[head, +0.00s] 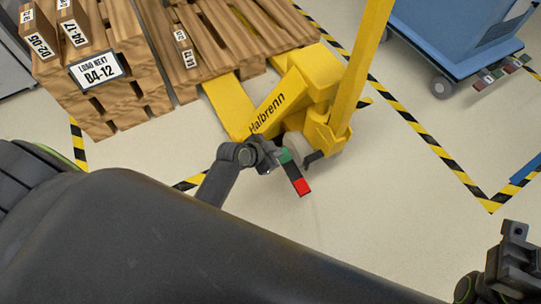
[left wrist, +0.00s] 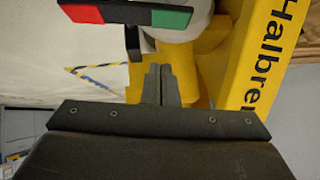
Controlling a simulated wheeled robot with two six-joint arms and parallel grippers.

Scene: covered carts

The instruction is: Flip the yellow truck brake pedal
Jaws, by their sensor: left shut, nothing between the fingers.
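The yellow truck (head: 315,75), lettered "Halbrenn", stands at the upper middle of the head view. Its brake pedal, a flat bar with a green end and a red end (head: 301,186), sticks out low at the truck's near end. The pedal also shows at the top of the left wrist view, red on the left and green on the right (left wrist: 172,18). My left gripper (head: 272,158) is beside the pedal's green end, its fingers (left wrist: 160,84) shut and empty. Contact cannot be told. My right gripper (head: 513,262) is at the lower right, away from the truck; its fingers are unclear.
Wooden pallets (head: 95,52) with labels stand at the upper left, by the truck's forks. A blue cart (head: 455,35) on casters is at the upper right. Yellow-black tape (head: 440,150) marks the floor. The floor right of the truck is clear.

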